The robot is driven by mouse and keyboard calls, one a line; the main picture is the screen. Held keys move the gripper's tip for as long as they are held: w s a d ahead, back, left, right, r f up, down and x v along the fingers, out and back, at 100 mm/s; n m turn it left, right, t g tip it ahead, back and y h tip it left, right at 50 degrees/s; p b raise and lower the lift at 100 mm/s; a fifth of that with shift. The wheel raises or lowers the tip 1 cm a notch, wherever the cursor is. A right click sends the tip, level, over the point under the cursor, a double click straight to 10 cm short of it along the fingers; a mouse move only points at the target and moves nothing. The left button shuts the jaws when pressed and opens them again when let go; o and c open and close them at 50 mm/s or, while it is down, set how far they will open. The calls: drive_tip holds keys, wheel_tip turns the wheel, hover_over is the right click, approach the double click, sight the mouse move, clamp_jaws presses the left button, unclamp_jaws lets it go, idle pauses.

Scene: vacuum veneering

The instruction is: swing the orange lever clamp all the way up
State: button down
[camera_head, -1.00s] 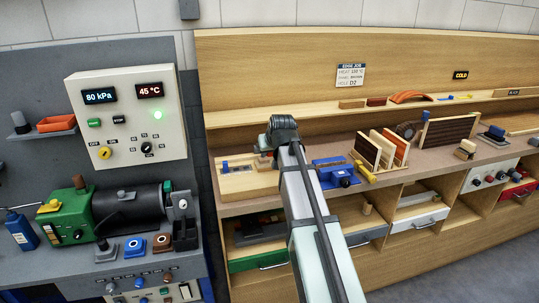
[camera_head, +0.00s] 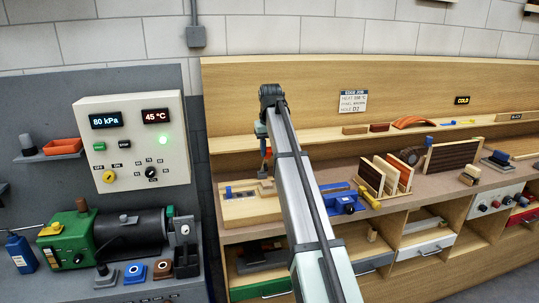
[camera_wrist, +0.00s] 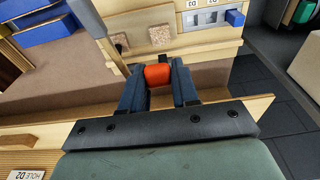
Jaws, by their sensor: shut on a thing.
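The orange lever clamp shows only as an orange grip (camera_wrist: 157,75) in the wrist view, between the blue-grey fingers of my gripper (camera_wrist: 160,88). My gripper is shut on it. In the head view my gripper (camera_head: 264,150) points down above the wooden fixture (camera_head: 245,208) at the left end of the bench. The clamp's lever and pivot cannot be made out, so its angle is unclear.
A blue device (camera_head: 346,204) and a rack of upright panels (camera_head: 372,178) stand right of the fixture. The control box (camera_head: 133,145) and green-and-black pump (camera_head: 130,230) are at left. Cork pads (camera_wrist: 160,36) show in the wrist view.

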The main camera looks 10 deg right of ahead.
drive_tip(key=shift+w+r, duration=0.1)
drive_tip(key=shift+w, duration=0.05)
drive_tip(key=c, duration=0.9)
unclamp_jaws()
drive_tip(key=shift+r, duration=0.1)
drive_tip(key=r, duration=0.4)
drive_tip(key=s+r, duration=0.1)
drive_tip(key=r, duration=0.8)
drive_tip(key=shift+s+r, duration=0.25)
drive_tip(key=shift+s, duration=0.1)
